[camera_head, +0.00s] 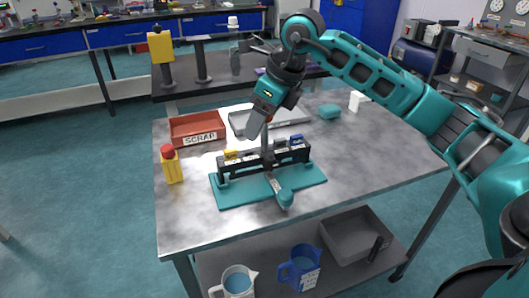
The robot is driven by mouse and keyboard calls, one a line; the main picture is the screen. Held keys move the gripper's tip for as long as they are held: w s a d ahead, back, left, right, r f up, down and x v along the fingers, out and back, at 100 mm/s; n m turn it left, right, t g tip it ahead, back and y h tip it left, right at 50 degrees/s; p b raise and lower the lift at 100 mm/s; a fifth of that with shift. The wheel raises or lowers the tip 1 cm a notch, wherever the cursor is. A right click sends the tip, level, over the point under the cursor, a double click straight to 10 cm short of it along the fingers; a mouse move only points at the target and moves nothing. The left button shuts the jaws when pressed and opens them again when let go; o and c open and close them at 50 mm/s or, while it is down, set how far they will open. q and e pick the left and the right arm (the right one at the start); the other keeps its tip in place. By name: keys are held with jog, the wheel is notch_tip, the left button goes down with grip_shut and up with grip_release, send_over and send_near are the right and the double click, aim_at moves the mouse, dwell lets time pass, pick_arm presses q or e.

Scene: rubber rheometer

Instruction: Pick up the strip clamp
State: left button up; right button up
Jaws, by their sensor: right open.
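A black rack (236,171) stands on a teal mat (232,194) near the middle of the table. Several small yellow, blue and dark pieces sit along its top bar. A piece with a rounded teal end (285,197) and a pale shaft lies at the front of the rack, over the mat. I cannot tell for certain which of these parts is the strip clamp. My right gripper (262,130) points down just above and behind the rack's bar, open, with nothing seen between its fingers. My left gripper is not in view.
A yellow bottle with a red cap (171,165) stands at left. A teal block (330,111) lies at right. Jugs and a bin (353,235) are on the shelf below.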

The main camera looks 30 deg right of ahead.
grip_shut()
dwell(0.6)
jog(key=shift+r, duration=0.1)
